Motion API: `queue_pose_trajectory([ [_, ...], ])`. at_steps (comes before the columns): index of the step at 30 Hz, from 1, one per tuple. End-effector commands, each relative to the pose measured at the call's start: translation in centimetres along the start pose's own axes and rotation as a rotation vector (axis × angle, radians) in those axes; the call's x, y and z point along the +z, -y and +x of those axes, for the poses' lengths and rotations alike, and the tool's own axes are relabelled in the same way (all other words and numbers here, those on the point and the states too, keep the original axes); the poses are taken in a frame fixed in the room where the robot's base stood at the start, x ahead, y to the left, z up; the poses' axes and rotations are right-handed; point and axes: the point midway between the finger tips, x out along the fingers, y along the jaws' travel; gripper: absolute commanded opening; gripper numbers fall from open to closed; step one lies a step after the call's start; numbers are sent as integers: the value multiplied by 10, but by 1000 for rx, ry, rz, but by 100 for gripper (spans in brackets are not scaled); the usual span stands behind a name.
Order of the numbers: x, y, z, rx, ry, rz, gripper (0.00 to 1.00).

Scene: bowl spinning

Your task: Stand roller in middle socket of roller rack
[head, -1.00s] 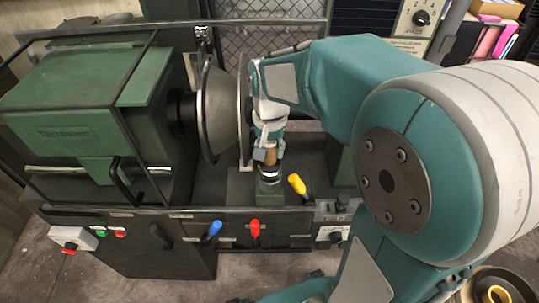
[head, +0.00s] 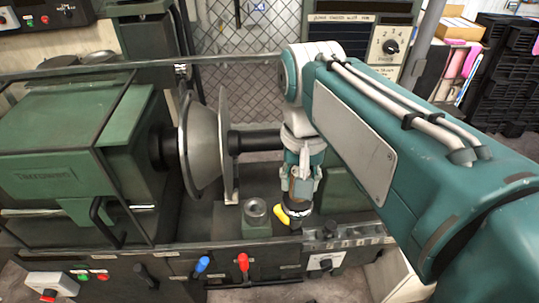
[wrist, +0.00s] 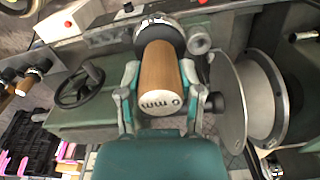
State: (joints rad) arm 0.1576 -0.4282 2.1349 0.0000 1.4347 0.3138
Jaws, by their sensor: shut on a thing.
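The roller has a brown wooden handle (wrist: 160,75) with a pale, lettered end and a dark and chrome head at its other end. My gripper (wrist: 160,80) is shut on the handle, one finger on each side. In the head view my gripper (head: 301,180) points down and holds the roller (head: 296,211) upright, its dark head lowest, just right of the grey holder on the lathe. I cannot make out a middle socket. At the left edge of the wrist view are other wooden handles with chrome parts (wrist: 13,80), partly cut off; I cannot tell whether they stand in the roller rack.
The empty round grey holder (head: 256,208) stands left of the roller. A large metal disc (head: 225,150) and bowl form (head: 201,140) are farther left. A handwheel (wrist: 80,87) shows in the wrist view.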

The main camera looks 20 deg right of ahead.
Motion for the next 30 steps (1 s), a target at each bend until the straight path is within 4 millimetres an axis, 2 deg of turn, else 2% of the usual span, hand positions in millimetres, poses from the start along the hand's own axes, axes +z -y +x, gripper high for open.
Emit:
queue_pose_trajectory([
  [30,3,-3,-42,0,-1,-1,0],
])
